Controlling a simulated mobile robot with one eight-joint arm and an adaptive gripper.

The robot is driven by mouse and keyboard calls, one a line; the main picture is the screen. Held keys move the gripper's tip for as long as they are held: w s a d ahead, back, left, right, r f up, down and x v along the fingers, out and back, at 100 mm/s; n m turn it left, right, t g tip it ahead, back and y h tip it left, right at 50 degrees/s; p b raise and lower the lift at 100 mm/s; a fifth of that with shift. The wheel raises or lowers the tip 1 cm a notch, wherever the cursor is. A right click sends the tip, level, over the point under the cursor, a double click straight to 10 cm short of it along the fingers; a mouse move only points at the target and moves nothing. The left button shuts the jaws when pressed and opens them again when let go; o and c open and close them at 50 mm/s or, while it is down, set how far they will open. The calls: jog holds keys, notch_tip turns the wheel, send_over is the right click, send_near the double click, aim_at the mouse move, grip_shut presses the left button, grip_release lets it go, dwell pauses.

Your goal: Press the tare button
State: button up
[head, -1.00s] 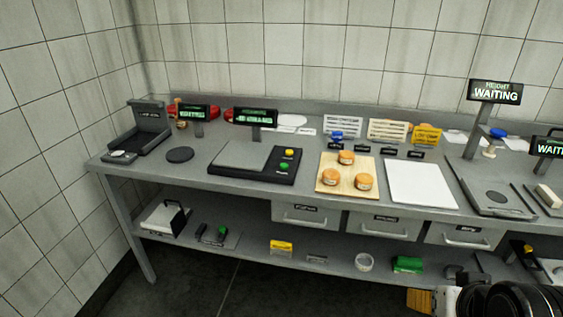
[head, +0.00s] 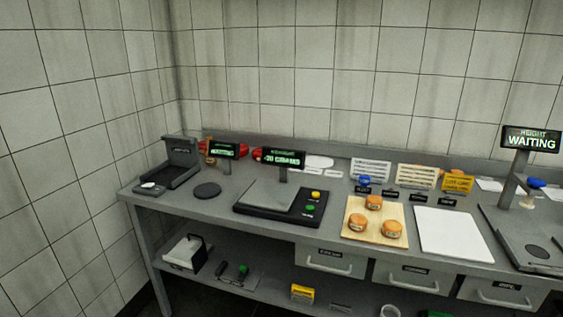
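A black scale (head: 258,216) with a grey weighing plate (head: 268,195) stands on the bench, left of the middle in the head view. On its right side are a yellow button (head: 316,194) and a green button (head: 310,208). Their labels are too small to read, so I cannot tell which is tare. The plate is bare. A dark display (head: 277,157) on a post behind the scale shows green text that seems to give grams. My gripper is not in view.
A wooden board (head: 354,229) with three orange cheese wheels (head: 373,202) lies right of the scale, beside a white board (head: 455,235). A round dark disc (head: 207,190) lies left of it. Drawers (head: 337,261) are below.

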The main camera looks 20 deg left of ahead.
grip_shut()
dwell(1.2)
